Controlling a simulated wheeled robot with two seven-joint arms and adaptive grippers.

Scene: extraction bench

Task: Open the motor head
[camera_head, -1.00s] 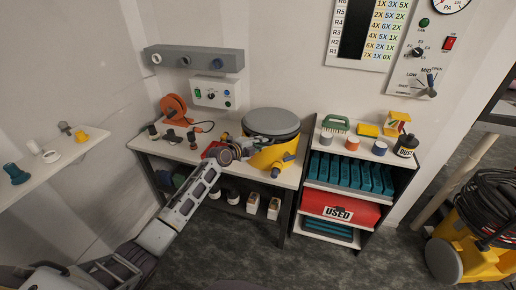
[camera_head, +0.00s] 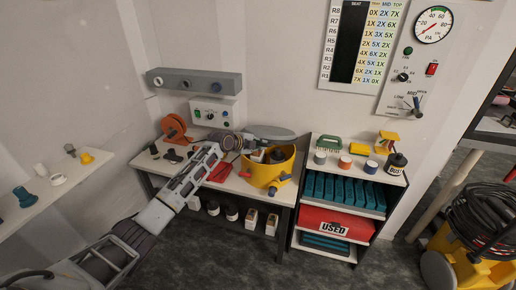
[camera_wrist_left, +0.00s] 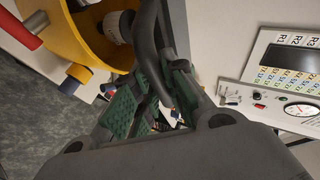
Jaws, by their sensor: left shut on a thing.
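The motor head (camera_head: 270,132) is a flat grey lid above the yellow tank (camera_head: 256,174) on the bench. It is raised and tilted off the tank's rim, so the tank's open inside shows. My left gripper (camera_head: 236,143) is at the left edge of the lid, shut on the motor head. In the left wrist view, the green-padded fingers (camera_wrist_left: 148,98) close around a dark bar (camera_wrist_left: 146,42), with the yellow tank (camera_wrist_left: 82,45) at the upper left. The exact grip is partly hidden by the fingers. My right gripper does not show.
An orange reel (camera_head: 174,128) and a red item (camera_head: 219,172) are on the bench left of the tank. A control box (camera_head: 212,112) is on the wall behind.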

